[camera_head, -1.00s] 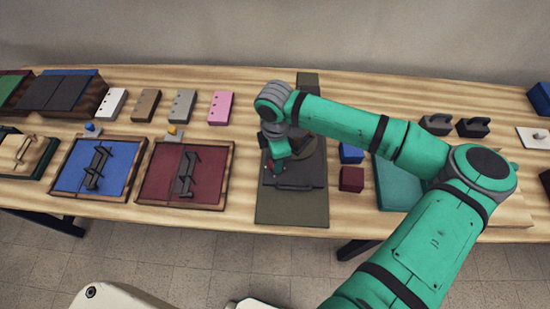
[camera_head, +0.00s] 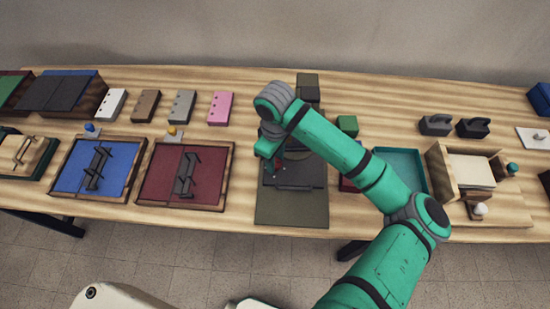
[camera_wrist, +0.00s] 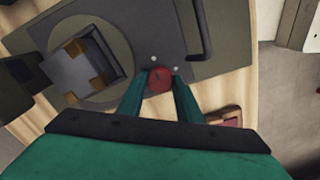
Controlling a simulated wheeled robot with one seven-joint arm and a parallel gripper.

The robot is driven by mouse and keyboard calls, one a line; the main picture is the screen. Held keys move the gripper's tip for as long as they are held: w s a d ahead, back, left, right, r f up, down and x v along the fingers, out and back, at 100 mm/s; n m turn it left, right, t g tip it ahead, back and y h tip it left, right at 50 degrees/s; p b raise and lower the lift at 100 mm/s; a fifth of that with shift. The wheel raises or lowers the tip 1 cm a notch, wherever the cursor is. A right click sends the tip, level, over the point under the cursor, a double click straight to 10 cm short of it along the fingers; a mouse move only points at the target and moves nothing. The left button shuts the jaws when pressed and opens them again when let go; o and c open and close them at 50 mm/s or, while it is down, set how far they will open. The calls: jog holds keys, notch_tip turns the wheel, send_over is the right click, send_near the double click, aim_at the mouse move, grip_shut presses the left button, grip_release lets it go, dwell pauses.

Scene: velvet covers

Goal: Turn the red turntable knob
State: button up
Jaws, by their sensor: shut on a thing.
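The red turntable knob (camera_wrist: 160,79) sits between the two fingertips of my gripper (camera_wrist: 159,88) in the wrist view, and the fingers are shut on it. A round olive turntable (camera_wrist: 118,98) lies beside the knob, carrying a dark grey box-like piece (camera_wrist: 83,70) with tan corner parts. In the head view my gripper (camera_head: 277,167) points down over the dark olive mat (camera_head: 291,214). There the turntable is largely hidden behind my wrist.
A dark handle bar (camera_wrist: 200,30) stands near the knob. Blue (camera_head: 97,166) and red (camera_head: 183,175) trays lie to the left. A green block (camera_head: 347,125), a teal tray (camera_head: 402,170) and a wooden box (camera_head: 470,170) are to the right.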

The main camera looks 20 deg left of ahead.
jog(key=shift+m, duration=0.6)
jog(key=o, duration=1)
jog(key=shift+o, duration=0.2)
notch_tip(320, 180, up, 11)
jog(key=shift+f, duration=0.1)
